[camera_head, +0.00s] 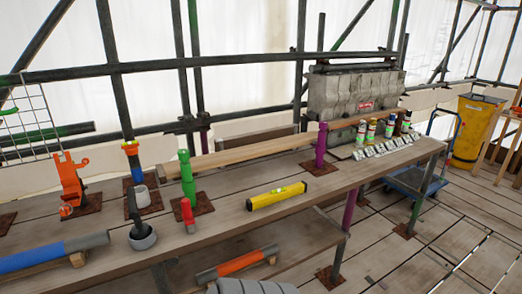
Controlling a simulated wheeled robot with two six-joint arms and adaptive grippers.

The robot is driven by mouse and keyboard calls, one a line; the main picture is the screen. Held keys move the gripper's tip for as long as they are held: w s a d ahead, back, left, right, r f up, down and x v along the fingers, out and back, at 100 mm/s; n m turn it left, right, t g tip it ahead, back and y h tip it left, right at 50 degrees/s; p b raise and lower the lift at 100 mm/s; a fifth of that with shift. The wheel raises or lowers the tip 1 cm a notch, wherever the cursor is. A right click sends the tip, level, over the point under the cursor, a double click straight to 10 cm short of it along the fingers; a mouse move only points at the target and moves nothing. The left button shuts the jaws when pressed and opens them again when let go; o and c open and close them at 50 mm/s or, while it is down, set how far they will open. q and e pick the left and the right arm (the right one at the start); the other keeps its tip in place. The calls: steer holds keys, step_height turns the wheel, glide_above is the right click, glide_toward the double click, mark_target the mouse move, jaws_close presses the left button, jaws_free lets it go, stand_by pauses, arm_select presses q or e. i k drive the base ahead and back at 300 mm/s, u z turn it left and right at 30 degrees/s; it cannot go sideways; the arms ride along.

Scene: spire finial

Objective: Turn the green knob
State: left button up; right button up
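A green upright fitting (188,178) with a small rounded top stands on a rusty square plate on the wooden bench, left of centre. It is the most knob-like green thing I see, but I cannot tell for sure that it is the green knob. A green band also shows on the wire rack (30,137) at the far left.
Close to the green fitting are a red cylinder (188,215), a yellow spirit level (276,196) and a grey cup (142,236). An orange tool (70,183) stands at left. Several bottles (371,131) line the right end. Dark scaffold poles rise behind.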

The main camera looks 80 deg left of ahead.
mark_target(184, 156)
steer(key=z, duration=0.1)
steer(key=k, duration=2)
steer(key=u, duration=0.6)
